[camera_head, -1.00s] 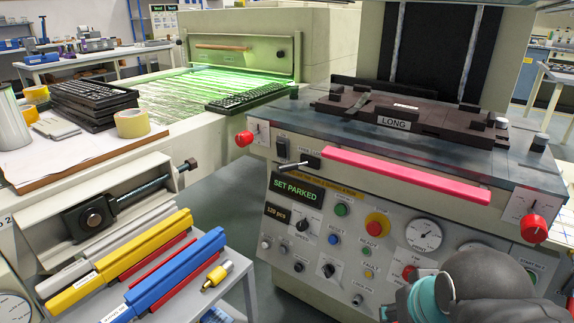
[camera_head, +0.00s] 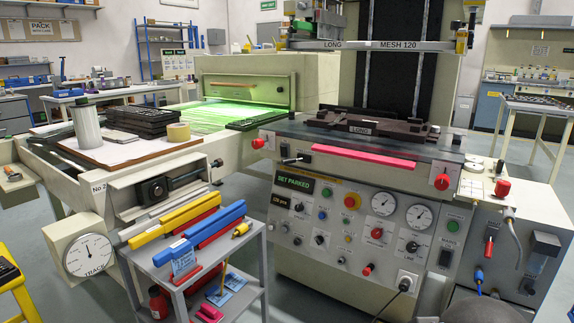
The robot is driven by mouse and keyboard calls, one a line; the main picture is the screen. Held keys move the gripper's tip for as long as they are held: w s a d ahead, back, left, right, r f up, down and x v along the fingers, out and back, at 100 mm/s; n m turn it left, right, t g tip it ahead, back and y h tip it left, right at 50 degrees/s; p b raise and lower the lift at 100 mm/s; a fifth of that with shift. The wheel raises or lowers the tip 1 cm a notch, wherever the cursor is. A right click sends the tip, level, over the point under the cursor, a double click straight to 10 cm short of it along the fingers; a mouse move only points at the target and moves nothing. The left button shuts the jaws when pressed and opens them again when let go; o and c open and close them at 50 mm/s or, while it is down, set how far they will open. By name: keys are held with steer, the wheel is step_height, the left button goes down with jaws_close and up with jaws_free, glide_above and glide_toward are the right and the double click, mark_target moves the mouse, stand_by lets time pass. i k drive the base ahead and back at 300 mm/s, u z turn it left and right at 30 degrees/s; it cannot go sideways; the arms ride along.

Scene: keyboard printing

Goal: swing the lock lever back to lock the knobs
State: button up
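The lock lever (camera_head: 292,160) is a small thin lever on the upper left front of the printing machine, just left of the pink-red bar. It points to the left. A red knob (camera_head: 258,143) sits at the left end of the machine's top edge, and another red knob (camera_head: 442,182) sits at the right end. My gripper is not in view. A rounded grey part of my arm shows at the bottom right edge, apart from the lever.
The pink-red bar (camera_head: 364,158) runs along the machine front. A display reads SET PARKED (camera_head: 293,185). A grey cart (camera_head: 180,262) with yellow and blue bars stands at the front left. A side cabinet (camera_head: 512,264) with a cable stands at the right. Grey floor lies between cart and machine.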

mark_target(289, 160)
steer(key=u, duration=0.7)
steer(key=i, duration=1.4)
